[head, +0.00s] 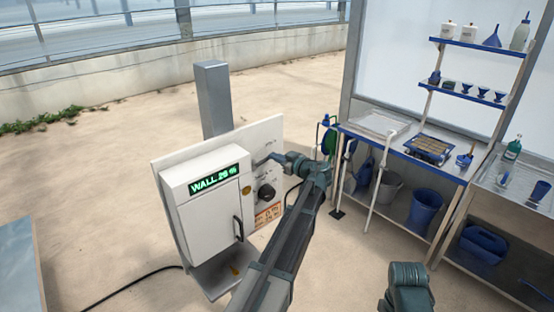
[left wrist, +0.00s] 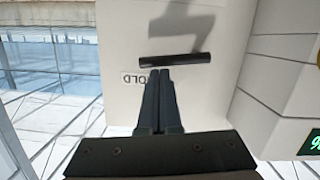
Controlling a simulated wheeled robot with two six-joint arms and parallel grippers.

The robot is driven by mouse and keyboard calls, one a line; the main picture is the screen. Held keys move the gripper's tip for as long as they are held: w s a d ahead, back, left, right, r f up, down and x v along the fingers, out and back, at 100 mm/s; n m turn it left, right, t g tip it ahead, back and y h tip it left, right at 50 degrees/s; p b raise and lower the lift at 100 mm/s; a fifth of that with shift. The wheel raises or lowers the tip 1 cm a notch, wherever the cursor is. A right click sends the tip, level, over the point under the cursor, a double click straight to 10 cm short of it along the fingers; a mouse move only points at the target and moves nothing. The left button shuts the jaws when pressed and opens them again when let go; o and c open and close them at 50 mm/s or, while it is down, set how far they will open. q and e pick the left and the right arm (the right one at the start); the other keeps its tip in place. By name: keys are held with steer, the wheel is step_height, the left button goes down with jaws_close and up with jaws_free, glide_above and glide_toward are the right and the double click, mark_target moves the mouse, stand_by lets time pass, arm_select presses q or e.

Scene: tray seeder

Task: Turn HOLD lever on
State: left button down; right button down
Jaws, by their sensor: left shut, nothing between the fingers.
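The HOLD lever (left wrist: 175,60) is a dark bar on the white panel, lying nearly level in the left wrist view with its shadow above it. The HOLD label (left wrist: 140,79) is partly hidden behind my fingers. My left gripper (left wrist: 160,72) is shut and empty, its fingertips right at the lower edge of the bar; I cannot tell whether they touch it. In the head view my left gripper (head: 264,160) reaches in front of the white panel (head: 265,133), right of the white box. I cannot make the lever out clearly there. My right gripper is out of view.
The white box (head: 203,222) has a green display (head: 216,179) and a dark door handle (head: 238,228). A black knob (head: 266,193) and an orange label (head: 268,214) sit below my left gripper. A blue-edged shelf bench (head: 405,148) stands to the right.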

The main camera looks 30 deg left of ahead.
arm_select(q)
steer(key=shift+f, duration=0.1)
steer(key=shift+w+f+b, duration=0.2)
steer(key=shift+f+b, duration=0.5)
steer(key=shift+b, duration=0.1)
steer(key=p+v, duration=0.2)
steer(key=v, duration=1.1)
steer(key=shift+s+d+p, duration=0.25)
steer(key=shift+d+p, duration=0.1)
steer(key=shift+r, duration=0.1)
